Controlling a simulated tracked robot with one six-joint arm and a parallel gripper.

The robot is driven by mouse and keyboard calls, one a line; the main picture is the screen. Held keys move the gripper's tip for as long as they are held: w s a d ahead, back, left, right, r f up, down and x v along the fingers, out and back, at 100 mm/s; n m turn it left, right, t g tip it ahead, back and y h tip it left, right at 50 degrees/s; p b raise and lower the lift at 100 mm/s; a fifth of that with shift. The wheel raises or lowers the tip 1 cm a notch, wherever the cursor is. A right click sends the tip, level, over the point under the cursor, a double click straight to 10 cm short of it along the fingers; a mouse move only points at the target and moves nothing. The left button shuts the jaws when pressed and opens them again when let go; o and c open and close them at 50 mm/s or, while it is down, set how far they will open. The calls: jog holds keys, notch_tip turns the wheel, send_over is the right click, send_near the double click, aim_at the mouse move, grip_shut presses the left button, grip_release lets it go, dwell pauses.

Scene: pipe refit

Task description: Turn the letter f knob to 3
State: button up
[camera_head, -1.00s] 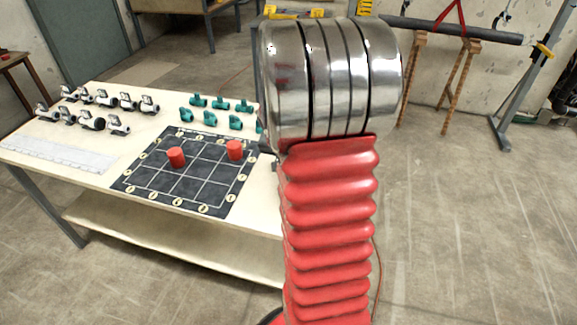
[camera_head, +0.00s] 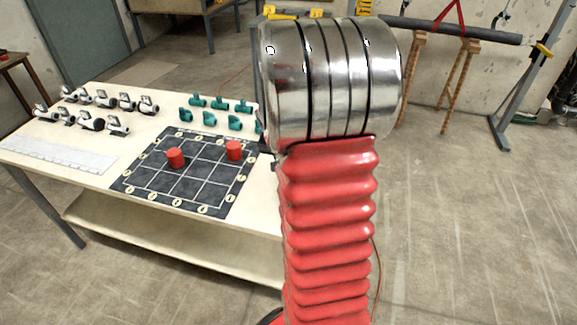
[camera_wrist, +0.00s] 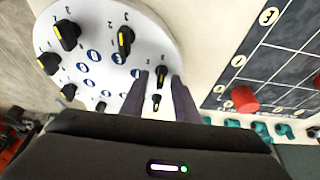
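A round white panel (camera_wrist: 95,30) fills the upper left of the wrist view. It carries several black knobs with yellow pointer marks, among them one at the upper left (camera_wrist: 67,34) and one at the upper middle (camera_wrist: 125,39). Small numerals stand around the knobs, and dark blue oval labels lie between them. The letters are too small to read, so I cannot tell which knob is f. My gripper (camera_wrist: 160,80) points at the panel with its two dark fingers apart. A black knob (camera_wrist: 162,75) shows between the fingertips, with a smaller-looking one (camera_wrist: 157,101) below it. The head view does not show the panel.
A wooden table (camera_head: 95,185) holds a dark grid board (camera_head: 150,180) with two red cylinders (camera_head: 175,157), teal fittings (camera_head: 209,118), white valves (camera_head: 117,125) and a white strip (camera_head: 60,156). My arm blocks the head view's middle.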

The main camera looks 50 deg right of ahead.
jog(key=v, duration=1.3)
jog(key=shift+r, duration=0.3)
jog(key=shift+s+a, duration=0.1)
jog(key=shift+a, duration=0.05)
jog(key=s+a+r+n+t+y, duration=0.1)
jog(key=s+a+n, duration=0.2)
jog(key=a, duration=0.7)
jog(key=s+a+r+n+t+y, duration=0.1)
jog(key=s+a+n, duration=0.2)
jog(key=a, duration=0.7)
jog(key=s+a+r+n+t+y, duration=0.1)
jog(key=s+a+n, duration=0.3)
jog(key=a, duration=0.7)
jog(key=r+n+y, duration=0.1)
jog(key=n, duration=0.1)
jog(key=shift+n+t, duration=0.3)
jog(key=shift+s+a, duration=0.1)
